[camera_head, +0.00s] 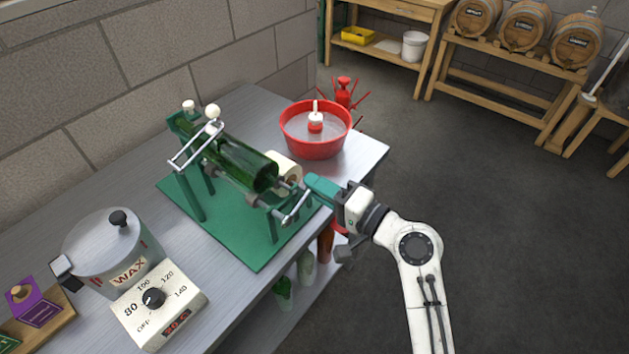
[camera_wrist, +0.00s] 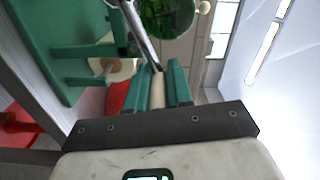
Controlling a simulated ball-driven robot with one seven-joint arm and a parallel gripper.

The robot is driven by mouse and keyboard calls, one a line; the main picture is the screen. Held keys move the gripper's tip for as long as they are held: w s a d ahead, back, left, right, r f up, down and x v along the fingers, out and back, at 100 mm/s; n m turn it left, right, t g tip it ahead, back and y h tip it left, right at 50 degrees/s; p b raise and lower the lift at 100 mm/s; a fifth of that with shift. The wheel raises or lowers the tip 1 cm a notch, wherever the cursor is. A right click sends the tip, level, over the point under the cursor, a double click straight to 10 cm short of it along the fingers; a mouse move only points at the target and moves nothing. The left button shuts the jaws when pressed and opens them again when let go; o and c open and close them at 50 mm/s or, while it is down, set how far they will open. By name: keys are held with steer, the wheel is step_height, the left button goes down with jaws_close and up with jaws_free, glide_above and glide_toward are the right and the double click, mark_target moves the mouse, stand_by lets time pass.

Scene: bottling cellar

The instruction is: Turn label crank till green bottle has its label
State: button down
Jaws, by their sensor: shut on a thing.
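The green bottle (camera_head: 240,163) lies on its side in the green labelling machine (camera_head: 205,205), base toward my arm. Its visible side is bare dark green glass; its underside is hidden. Its round base also shows at the top of the wrist view (camera_wrist: 168,14). A cream label roll (camera_head: 287,168) sits beside the bottle. The metal crank arm (camera_head: 294,209) is on the near end of the machine. My gripper (camera_head: 318,188) is at the crank's outer end. In the wrist view its teal fingers are shut on the pale crank handle (camera_wrist: 158,92).
A red basin (camera_head: 316,145) stands behind the machine near the bench edge, with a red bottle rack (camera_head: 343,93) beyond it. A wax pot (camera_head: 108,250) and a dial box (camera_head: 160,305) stand at the left. Bottles hang below the bench edge. The floor at right is clear.

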step_height(320, 180, down, 8)
steer(key=m+p, duration=0.1)
steer(key=m, duration=0.8)
steer(key=shift+s+a+r+p, duration=0.15)
steer(key=shift+s+p, duration=0.05)
steer(key=shift+p, duration=0.1)
steer(key=c, duration=1)
jaws_free()
steer(key=b+v, duration=0.1)
steer(key=v, duration=0.9)
steer(key=shift+s+d+b, duration=0.25)
steer(key=shift+s+b, duration=0.1)
steer(key=shift+b, duration=0.05)
